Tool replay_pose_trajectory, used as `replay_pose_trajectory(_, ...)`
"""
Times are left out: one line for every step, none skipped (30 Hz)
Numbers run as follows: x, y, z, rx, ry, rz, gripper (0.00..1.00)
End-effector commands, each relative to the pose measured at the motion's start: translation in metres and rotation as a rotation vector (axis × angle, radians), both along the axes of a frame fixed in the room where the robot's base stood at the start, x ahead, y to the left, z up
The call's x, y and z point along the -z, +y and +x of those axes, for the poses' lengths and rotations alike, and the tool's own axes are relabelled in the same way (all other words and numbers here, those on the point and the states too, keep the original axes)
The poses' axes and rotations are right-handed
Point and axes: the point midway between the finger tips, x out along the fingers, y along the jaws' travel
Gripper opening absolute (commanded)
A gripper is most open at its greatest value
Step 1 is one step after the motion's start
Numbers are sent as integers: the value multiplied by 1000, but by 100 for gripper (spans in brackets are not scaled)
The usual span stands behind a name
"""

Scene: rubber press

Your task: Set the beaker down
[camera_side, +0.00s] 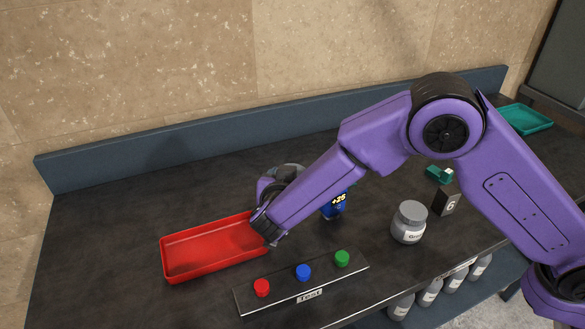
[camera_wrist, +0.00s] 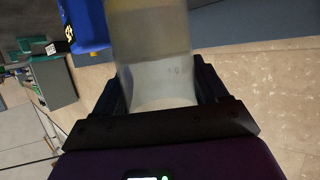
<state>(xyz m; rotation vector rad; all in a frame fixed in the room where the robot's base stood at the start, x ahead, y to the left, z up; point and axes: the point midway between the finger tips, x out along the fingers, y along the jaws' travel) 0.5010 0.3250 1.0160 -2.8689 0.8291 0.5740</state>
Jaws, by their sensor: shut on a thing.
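In the wrist view the beaker (camera_wrist: 155,88) is a clear, pale cylinder with a yellowish band toward its far end. It sits between the two dark fingers of my gripper (camera_wrist: 162,78), which is shut on it. A blue object (camera_wrist: 88,22) with yellow marking is close beside the beaker at the upper left. In the side view the blue object (camera_side: 334,206) reads "+25" and stands on the dark bench (camera_side: 110,230), right of my wrist. My arm hides the beaker and fingertips there, so its height above the bench cannot be told.
A red tray (camera_side: 212,252) lies left of my wrist. In front is a strip with red (camera_side: 262,288), blue (camera_side: 303,272) and green (camera_side: 342,258) buttons. A grey jar (camera_side: 409,222), a black block marked 6 (camera_side: 446,202) and a teal tray (camera_side: 526,119) are at the right.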

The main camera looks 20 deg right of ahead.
Motion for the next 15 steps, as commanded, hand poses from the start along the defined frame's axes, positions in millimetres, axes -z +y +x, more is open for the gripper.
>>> replay_pose_trajectory(5,0,0,0,1,-2,37)
replay_pose_trajectory(8,0,0,0,2,-3,37)
replay_pose_trajectory(12,0,0,0,2,-3,37)
replay_pose_trajectory(15,0,0,0,0,-2,37)
replay_pose_trajectory(18,0,0,0,0,-2,37)
replay_pose_trajectory(22,0,0,0,1,-3,37)
replay_pose_trajectory(25,0,0,-1,1,-4,37)
replay_pose_trajectory(28,0,0,0,1,-3,37)
replay_pose_trajectory(31,0,0,-1,0,-2,37)
replay_pose_trajectory(34,0,0,-1,1,-3,37)
replay_pose_trajectory(36,0,0,0,1,-3,37)
replay_pose_trajectory(39,0,0,-1,1,-3,37)
replay_pose_trajectory(41,0,0,-1,0,-2,37)
replay_pose_trajectory(43,0,0,0,0,-1,37)
replay_pose_trajectory(45,0,0,0,0,-1,37)
